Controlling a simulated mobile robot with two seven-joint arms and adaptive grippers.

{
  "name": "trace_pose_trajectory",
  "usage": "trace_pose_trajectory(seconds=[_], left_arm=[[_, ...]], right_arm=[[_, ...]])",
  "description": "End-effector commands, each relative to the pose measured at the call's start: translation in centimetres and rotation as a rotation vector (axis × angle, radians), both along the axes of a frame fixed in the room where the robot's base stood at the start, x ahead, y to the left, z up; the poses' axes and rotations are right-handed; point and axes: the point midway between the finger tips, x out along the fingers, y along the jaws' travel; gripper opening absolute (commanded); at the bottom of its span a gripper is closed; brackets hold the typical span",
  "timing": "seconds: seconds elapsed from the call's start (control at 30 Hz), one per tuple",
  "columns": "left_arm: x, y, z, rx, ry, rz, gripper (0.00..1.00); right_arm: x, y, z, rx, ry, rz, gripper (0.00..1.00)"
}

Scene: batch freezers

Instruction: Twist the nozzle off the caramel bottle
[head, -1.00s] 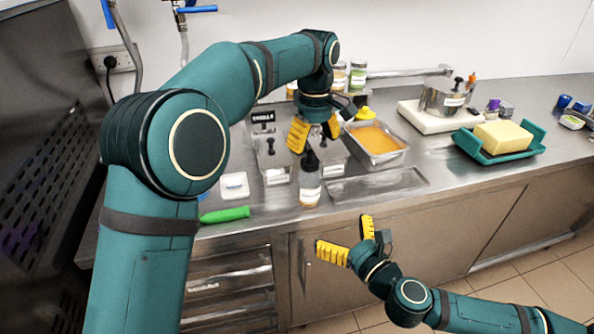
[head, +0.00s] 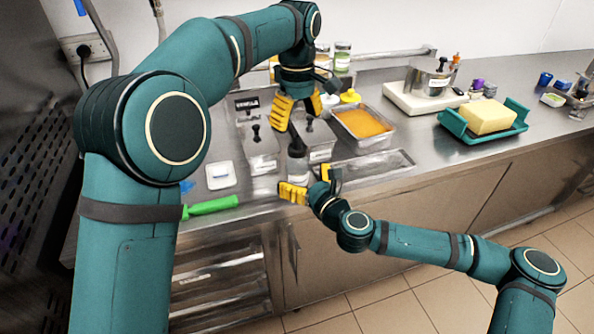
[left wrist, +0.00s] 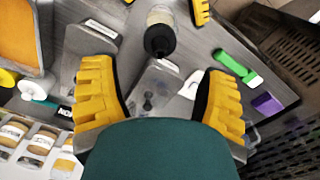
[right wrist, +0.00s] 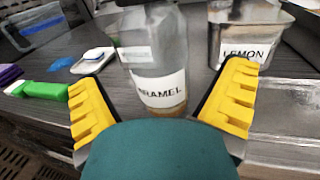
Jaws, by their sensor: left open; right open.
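The caramel bottle (head: 297,168), clear with a white label and a dark nozzle, stands upright near the counter's front edge. Its label reads partly "ARAMEL" in the right wrist view (right wrist: 163,90). Its dark nozzle (left wrist: 159,42) points toward the camera in the left wrist view. My left gripper (head: 299,108) is open and empty above the bottle, fingers pointing down, apart from the nozzle. My right gripper (head: 309,183) is open at the bottle's front. In the right wrist view its fingers (right wrist: 160,105) stand either side of the bottle's lower body, with gaps showing.
Lidded metal tubs stand behind the bottle, one labelled LEMON (right wrist: 250,45). A green-handled tool (head: 211,206) and white dish (head: 221,175) lie left. An empty shallow tray (head: 375,165) and a pan of orange filling (head: 362,122) are right. A teal butter tray (head: 455,125) is farther right.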

Motion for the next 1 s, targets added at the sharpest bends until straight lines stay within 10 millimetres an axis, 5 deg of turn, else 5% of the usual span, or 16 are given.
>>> trace_pose_trajectory(seconds=[0.53, 0.73, 0.8, 0.83, 1.0], left_arm=[[0.0, 0.0, 0.0, 0.000, 0.000, 0.000, 0.74], [0.0, 0.0, 0.0, 0.000, 0.000, 0.000, 0.74], [0.0, 0.0, 0.0, 0.000, 0.000, 0.000, 0.74], [0.0, 0.0, 0.0, 0.000, 0.000, 0.000, 0.74], [0.0, 0.0, 0.0, 0.000, 0.000, -0.057, 0.74]], right_arm=[[1.5, 1.0, 0.0, 0.000, 0.000, 0.000, 0.94], [1.5, 1.0, 0.0, -0.001, -0.001, 0.000, 0.23], [1.5, 1.0, 0.0, -0.001, -0.001, 0.000, 0.15], [1.5, 1.0, 0.0, -0.001, -0.001, 0.000, 0.00], [1.5, 1.0, 0.0, -0.001, -0.001, 0.000, 0.00]])
